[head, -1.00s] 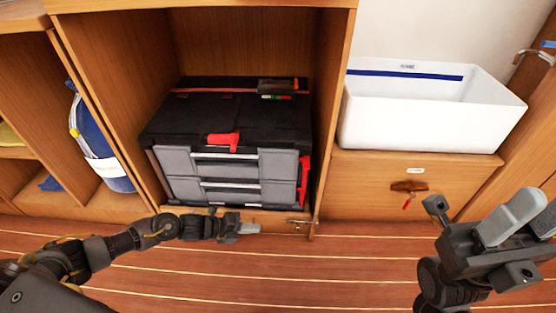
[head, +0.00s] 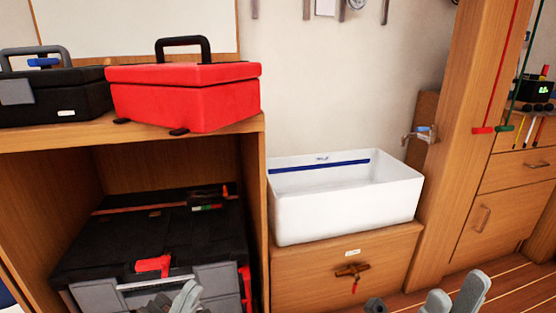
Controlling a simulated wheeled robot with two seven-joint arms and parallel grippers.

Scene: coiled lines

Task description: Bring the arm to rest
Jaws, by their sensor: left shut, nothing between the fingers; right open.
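My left gripper (head: 184,298) shows at the bottom edge, in front of the lower face of the black and grey toolbox (head: 150,240). Its fingers are together with nothing between them. My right gripper (head: 455,298) shows at the bottom right, over the floor to the right of the sink cabinet. Its two grey fingers stand apart and nothing is between them. Most of both arms is below the picture, so their pose is hidden.
The toolbox sits in an open wooden cabinet (head: 259,200). A red case (head: 185,95) and a black case (head: 60,98) stand on top. A white basin (head: 340,210) is on a cabinet with a toggle latch (head: 352,270). A wooden post (head: 450,140) stands to the right.

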